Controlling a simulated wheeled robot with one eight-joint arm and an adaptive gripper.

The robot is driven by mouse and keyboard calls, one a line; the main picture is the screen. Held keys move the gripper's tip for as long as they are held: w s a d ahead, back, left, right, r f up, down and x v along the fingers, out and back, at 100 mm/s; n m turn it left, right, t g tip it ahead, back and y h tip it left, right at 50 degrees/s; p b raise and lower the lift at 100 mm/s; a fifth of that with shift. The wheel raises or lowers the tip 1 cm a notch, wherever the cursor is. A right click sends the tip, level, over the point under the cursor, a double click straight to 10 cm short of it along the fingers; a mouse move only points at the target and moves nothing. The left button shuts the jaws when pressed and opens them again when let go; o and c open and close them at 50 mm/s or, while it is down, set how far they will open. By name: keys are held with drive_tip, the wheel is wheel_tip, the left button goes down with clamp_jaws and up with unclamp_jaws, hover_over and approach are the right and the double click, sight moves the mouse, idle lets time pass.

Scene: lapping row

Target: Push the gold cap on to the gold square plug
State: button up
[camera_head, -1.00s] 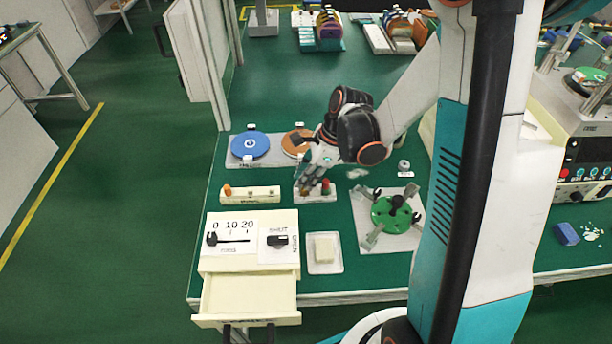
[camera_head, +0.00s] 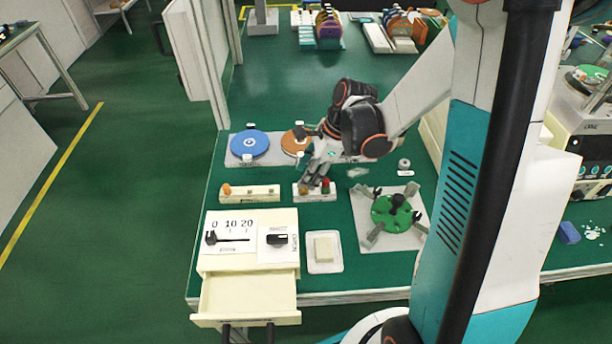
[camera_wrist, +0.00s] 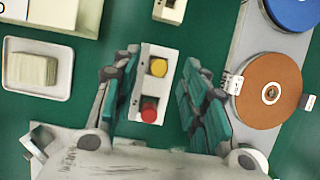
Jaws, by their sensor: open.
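A small white block (camera_wrist: 151,118) carries a round gold cap (camera_wrist: 159,67) and a round red cap (camera_wrist: 149,109); in the head view the block (camera_head: 315,198) stands on the green table. Any gold square plug beneath the cap is hidden, and I cannot tell how deep the cap sits. My gripper (camera_wrist: 157,75) is open over the block, fingers on either side and apart from the caps. It also shows in the head view (camera_head: 314,180).
Left of the block is another white strip (camera_head: 250,194) with an orange piece. Behind lie blue (camera_head: 249,144) and orange-brown (camera_wrist: 270,92) discs. A green round fixture (camera_head: 391,213) stands to the right. In front are a white tray (camera_head: 324,267) and an open drawer (camera_head: 247,294).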

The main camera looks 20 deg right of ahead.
drive_tip(key=v, duration=1)
